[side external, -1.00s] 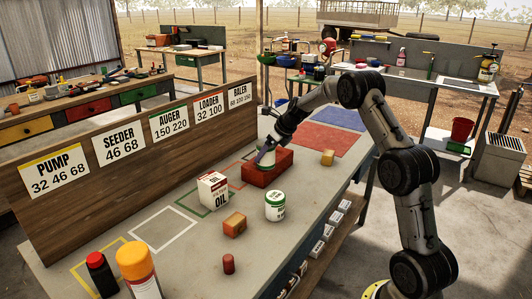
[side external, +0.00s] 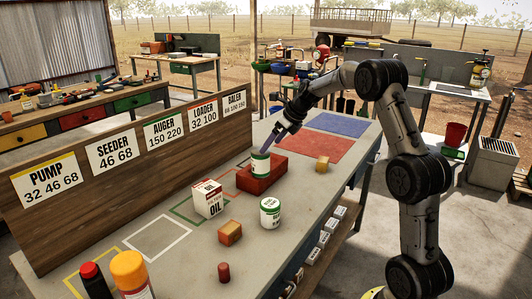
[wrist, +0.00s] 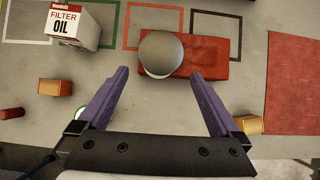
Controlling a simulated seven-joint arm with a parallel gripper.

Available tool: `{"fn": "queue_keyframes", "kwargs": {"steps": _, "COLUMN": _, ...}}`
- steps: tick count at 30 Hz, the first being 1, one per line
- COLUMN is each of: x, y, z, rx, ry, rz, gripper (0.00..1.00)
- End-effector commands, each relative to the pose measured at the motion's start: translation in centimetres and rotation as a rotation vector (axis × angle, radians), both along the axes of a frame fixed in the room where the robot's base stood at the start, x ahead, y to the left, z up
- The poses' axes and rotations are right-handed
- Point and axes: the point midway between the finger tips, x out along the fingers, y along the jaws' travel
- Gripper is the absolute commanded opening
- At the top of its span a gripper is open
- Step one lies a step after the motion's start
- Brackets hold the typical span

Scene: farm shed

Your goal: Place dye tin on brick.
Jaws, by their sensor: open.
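The red brick (side external: 277,173) lies on the bench near the back board. A green-and-white tin (side external: 261,165), which I take as the dye tin, stands upright on the brick. In the wrist view its round grey top (wrist: 161,52) covers the left part of the brick (wrist: 212,58). My gripper (side external: 269,147) is open just above the tin, apart from it. In the wrist view the open fingers (wrist: 160,73) are empty, with the tin beyond the tips. A second white tin with a green label (side external: 270,213) stands on the bench nearer the camera.
An oil carton (side external: 208,198) stands left of the brick. Wooden blocks (side external: 230,232) (side external: 322,163) and a small red cylinder (side external: 224,272) lie nearby. Two bottles, one orange-capped (side external: 131,274), stand at the front left. A sign board (side external: 115,185) borders the bench. The red mat (side external: 312,146) is bare.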

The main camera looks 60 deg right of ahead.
Motion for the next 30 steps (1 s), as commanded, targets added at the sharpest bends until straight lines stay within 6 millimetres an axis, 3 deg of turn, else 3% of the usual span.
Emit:
{"fn": "queue_keyframes", "kwargs": {"steps": 8, "x": -1.5, "y": 0.4, "z": 2.4, "rx": -0.012, "ry": 0.001, "rz": 0.02, "gripper": 1.0}}
{"fn": "queue_keyframes", "kwargs": {"steps": 11, "x": -2.1, "y": 2.6, "z": 3.7, "rx": -0.076, "ry": 0.006, "rz": 0.132, "gripper": 1.0}}
{"fn": "queue_keyframes", "kwargs": {"steps": 14, "x": -3.7, "y": 6.9, "z": 5.8, "rx": -0.212, "ry": 0.015, "rz": 0.367, "gripper": 1.0}}
{"fn": "queue_keyframes", "kwargs": {"steps": 17, "x": -6.6, "y": 12.3, "z": 7.9, "rx": -0.395, "ry": 0.025, "rz": 0.686, "gripper": 1.0}}
{"fn": "queue_keyframes", "kwargs": {"steps": 21, "x": -12.0, "y": 18.9, "z": 9.5, "rx": -0.661, "ry": 0.031, "rz": 1.153, "gripper": 1.0}}
{"fn": "queue_keyframes", "kwargs": {"steps": 27, "x": -21.0, "y": 25.6, "z": 9.3, "rx": -1.046, "ry": 0.022, "rz": 1.811, "gripper": 1.0}}
{"fn": "queue_keyframes", "kwargs": {"steps": 30, "x": -25.4, "y": 27.5, "z": 8.3, "rx": -1.232, "ry": 0.013, "rz": 2.117, "gripper": 1.0}}
